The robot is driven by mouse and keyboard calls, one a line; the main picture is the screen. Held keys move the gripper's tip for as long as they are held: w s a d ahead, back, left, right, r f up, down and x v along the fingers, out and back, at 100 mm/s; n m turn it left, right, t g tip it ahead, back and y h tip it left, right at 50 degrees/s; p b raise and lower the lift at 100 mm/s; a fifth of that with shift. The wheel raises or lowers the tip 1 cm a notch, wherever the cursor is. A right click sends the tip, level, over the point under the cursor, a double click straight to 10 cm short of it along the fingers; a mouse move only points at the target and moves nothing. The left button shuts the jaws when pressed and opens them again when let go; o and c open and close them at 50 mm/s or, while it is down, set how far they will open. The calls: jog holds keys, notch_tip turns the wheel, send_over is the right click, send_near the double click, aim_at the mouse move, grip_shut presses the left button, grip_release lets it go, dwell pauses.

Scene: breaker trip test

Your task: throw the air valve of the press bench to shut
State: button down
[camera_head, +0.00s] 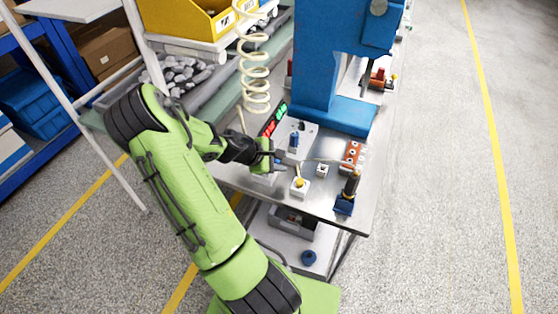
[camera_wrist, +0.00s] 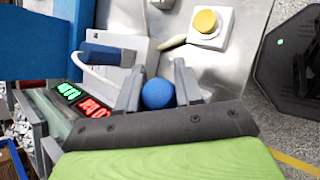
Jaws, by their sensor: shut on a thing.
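My gripper (camera_head: 272,158) is over the near left part of the metal press bench (camera_head: 335,205). In the wrist view its fingers (camera_wrist: 158,88) are shut on a round blue knob (camera_wrist: 158,94), one finger on each side. What the knob is fixed to is hidden by the fingers, and the knob is hidden in the head view. Just beyond it, a blue handle (camera_wrist: 112,54) stands on a light grey plate (camera_wrist: 122,30); it shows upright in the head view (camera_head: 294,140). I cannot tell for certain which blue part belongs to the air valve.
A yellow push button (camera_head: 300,183) on a white box is right of my gripper. A red and green display (camera_head: 273,120) is behind it. The blue press (camera_head: 320,70) rises at the back. An orange block (camera_head: 353,153) and a black-handled tool (camera_head: 350,188) are at right.

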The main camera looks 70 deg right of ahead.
jog(key=c, duration=0.8)
grip_release()
jog(key=shift+s, duration=0.1)
jog(key=shift+o, duration=0.2)
jog(key=p+v, duration=0.2)
jog(key=v, duration=1.3)
jog(key=shift+w+a+r+p, duration=0.15)
jog(key=shift+w+r+p, duration=0.05)
jog(key=shift+w+p, duration=0.1)
